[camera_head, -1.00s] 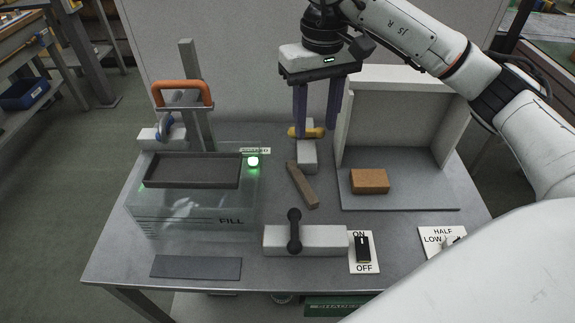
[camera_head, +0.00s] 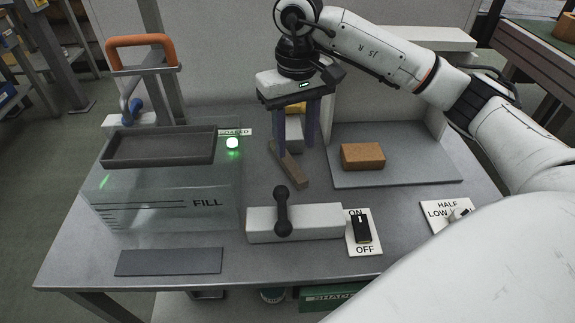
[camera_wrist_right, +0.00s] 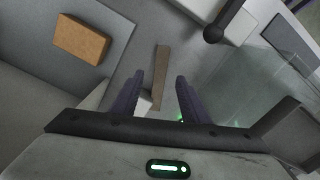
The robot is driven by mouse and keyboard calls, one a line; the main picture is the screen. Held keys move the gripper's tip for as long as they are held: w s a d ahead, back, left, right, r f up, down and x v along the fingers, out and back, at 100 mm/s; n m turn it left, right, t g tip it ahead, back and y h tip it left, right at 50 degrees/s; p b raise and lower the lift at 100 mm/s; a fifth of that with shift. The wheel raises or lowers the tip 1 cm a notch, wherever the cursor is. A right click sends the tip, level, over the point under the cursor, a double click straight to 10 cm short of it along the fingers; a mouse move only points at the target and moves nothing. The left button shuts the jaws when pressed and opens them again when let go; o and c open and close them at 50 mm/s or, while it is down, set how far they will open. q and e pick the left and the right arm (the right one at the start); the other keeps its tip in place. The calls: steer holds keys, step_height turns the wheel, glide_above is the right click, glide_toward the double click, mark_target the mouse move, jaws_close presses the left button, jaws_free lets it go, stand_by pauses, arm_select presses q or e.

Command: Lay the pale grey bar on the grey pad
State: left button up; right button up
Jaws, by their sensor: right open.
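A slim grey-brown bar (camera_head: 291,170), the only loose bar I see, lies aslant on the table behind the white block with the black lever. In the right wrist view the bar (camera_wrist_right: 161,70) runs between the fingers and ahead of them. My right gripper (camera_head: 297,147) is open and empty, pointing down over the bar's far end, which its fingers partly hide. The gap between its fingers (camera_wrist_right: 160,80) lines up with the bar; I cannot tell the height. A flat dark grey pad (camera_head: 169,262) lies bare at the table's front left. My left gripper is not in view.
A clear tank (camera_head: 150,212) marked FILL, with a dark tray (camera_head: 160,148) on top, stands left. The lever block (camera_head: 320,222) and a switch plate (camera_head: 363,233) are in front. An orange-brown block (camera_head: 362,156) sits on a grey board (camera_head: 400,172) at right.

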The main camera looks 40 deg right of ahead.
mark_target(294, 168)
step_height(294, 168, down, 7)
steer(key=shift+a+r, duration=0.1)
jaws_close()
stand_by(0.4)
